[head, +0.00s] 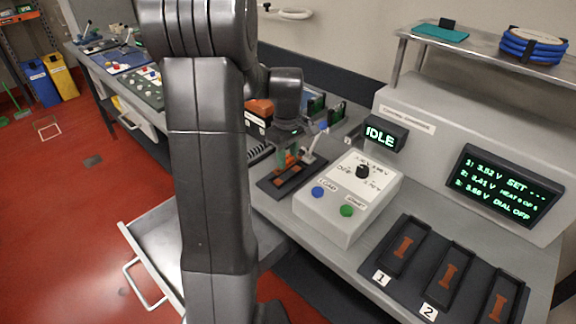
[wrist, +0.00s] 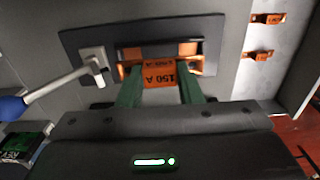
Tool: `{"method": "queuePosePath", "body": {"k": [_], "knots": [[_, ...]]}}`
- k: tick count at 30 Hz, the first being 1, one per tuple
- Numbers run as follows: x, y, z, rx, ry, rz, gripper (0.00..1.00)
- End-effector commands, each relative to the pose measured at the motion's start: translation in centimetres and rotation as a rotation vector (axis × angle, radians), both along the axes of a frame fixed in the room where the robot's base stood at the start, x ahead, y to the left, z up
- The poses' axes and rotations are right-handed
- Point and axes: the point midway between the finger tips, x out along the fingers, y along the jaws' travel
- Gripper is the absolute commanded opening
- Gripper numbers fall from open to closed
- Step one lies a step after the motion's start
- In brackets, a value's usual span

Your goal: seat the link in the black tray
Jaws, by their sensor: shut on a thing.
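My gripper (wrist: 160,88) has green fingers shut on an orange link (wrist: 158,72) marked "150 A". In the wrist view the link overlaps the near edge of the black tray (wrist: 214,28). Copper contacts (wrist: 190,48) show in the tray just beyond the link; I cannot tell whether the link touches them. A metal lever (wrist: 60,84) with a blue grip reaches a pale block (wrist: 94,58) at the tray's left. In the head view my gripper (head: 288,156) is low over the black tray (head: 268,184), and my arm hides part of this area.
Two more orange links (wrist: 268,18) lie right of the tray. In the head view a white box (head: 347,205) with a dial and two buttons stands right of the tray. Numbered black holders (head: 408,245) with copper strips lie farther right. A small display (head: 380,135) reads "IDLE".

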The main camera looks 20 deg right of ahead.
Motion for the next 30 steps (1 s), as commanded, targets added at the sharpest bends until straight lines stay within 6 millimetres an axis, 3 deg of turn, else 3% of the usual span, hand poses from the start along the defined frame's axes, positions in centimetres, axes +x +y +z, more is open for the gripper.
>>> {"method": "queuePosePath", "body": {"k": [9,20,21,23,24,30], "knots": [[0.0,0.0,-3.5,0.001,0.001,0.000,0.08],[0.0,0.0,-4.1,0.000,0.000,0.000,0.08],[0.0,0.0,-4.0,0.000,0.000,0.000,0.38],[0.0,0.0,-3.9,0.000,0.000,0.000,0.50],[0.0,0.0,-3.9,0.000,0.000,0.000,0.54],[0.0,0.0,-3.9,0.000,0.000,0.000,0.54]]}}
